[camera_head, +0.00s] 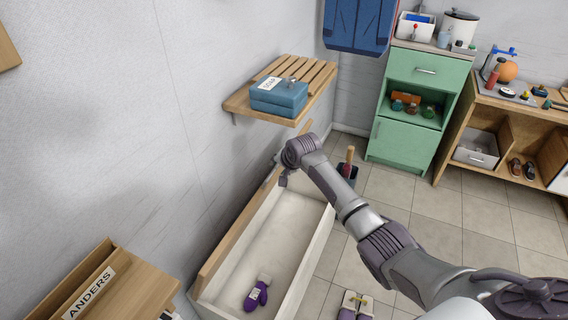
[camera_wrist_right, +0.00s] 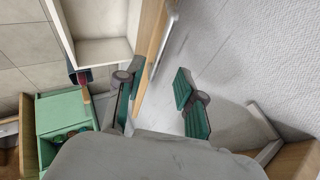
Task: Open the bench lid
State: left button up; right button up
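The bench (camera_head: 316,235) is a long white box along the wall, its pale inside exposed from above. Its wood-edged lid (camera_head: 236,236) stands raised along the wall side. My right gripper (camera_head: 279,174) is at the far end of the lid, partly hidden by my wrist. In the right wrist view my right gripper (camera_wrist_right: 157,98) has its two green-padded fingers apart with nothing held between them. The lid (camera_wrist_right: 153,35) shows just beyond the left finger; I cannot tell whether they touch. A purple mitten (camera_head: 256,295) lies inside the bench. My left gripper is not in view.
A wooden wall shelf (camera_head: 240,104) with a blue box (camera_head: 279,96) is above the bench's far end. A dark bin (camera_head: 347,172) stands beside the bench. A wooden ANDERS box (camera_head: 125,291) is at the near left. Purple slippers (camera_head: 356,305) lie on the tiled floor.

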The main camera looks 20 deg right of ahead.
jog(key=shift+v, duration=2.1)
jog(key=s+f+n+g, duration=0.1)
jog(key=s+f+n, duration=0.1)
jog(key=s+f, duration=0.7)
jog(key=s+a+f+n+g, duration=0.15)
jog(key=s+f, duration=0.35)
jog(key=f, duration=0.8)
jog(key=s+f+n+g, duration=0.1)
jog(key=s+f+n, duration=0.2)
jog(key=s+f, duration=0.6)
jog(key=s+a+f+n+g, duration=0.1)
jog(key=s+f, duration=0.4)
jog(key=s, duration=0.7)
jog(key=s+a+f+n+g, duration=0.1)
jog(key=s+f+n, duration=0.3)
jog(key=s, duration=0.9)
jog(key=s+a+f+n+g, duration=0.1)
jog(key=s+a+f+n, duration=0.1)
jog(key=s+f, duration=0.6)
jog(key=s, duration=0.4)
jog(key=shift+s+a+f, duration=0.2)
jog(key=shift+s, duration=0.15)
